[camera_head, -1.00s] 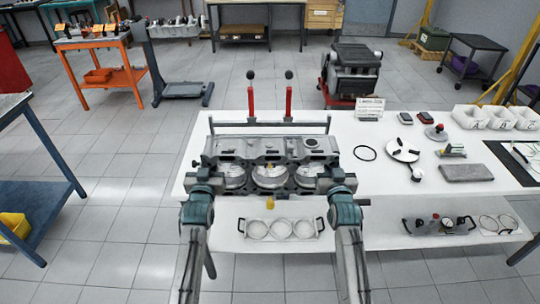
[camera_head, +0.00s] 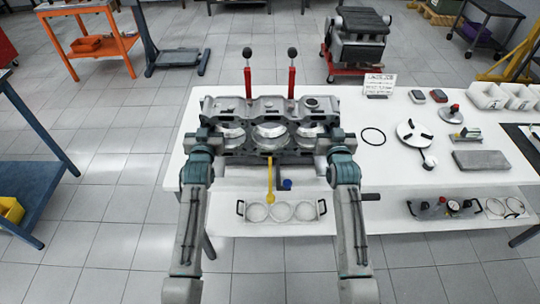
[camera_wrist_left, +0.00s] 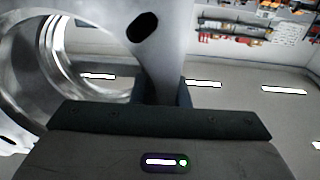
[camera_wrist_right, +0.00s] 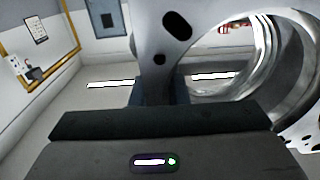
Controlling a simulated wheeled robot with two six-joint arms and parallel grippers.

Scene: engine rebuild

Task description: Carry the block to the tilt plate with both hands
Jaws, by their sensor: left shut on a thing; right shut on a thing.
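The engine block (camera_head: 268,105), grey metal with large round bores, is held level between my two grippers over the white table. My left gripper (camera_head: 204,138) is shut on its left end, and my right gripper (camera_head: 334,140) is shut on its right end. In the left wrist view a grey wall of the block (camera_wrist_left: 150,45) sits between the jaws; the right wrist view shows the same at the other end (camera_wrist_right: 172,50). The tilt plate seems to be the fixture with two red posts (camera_head: 292,83) behind the block. The block hides most of it, so contact cannot be told.
A yellow lever (camera_head: 270,180) and a blue knob (camera_head: 287,184) show below the block. A tray with three rings (camera_head: 281,211) is on the lower shelf. Right on the table are a black ring (camera_head: 373,136), a round plate tool (camera_head: 414,132) and a grey slab (camera_head: 482,159).

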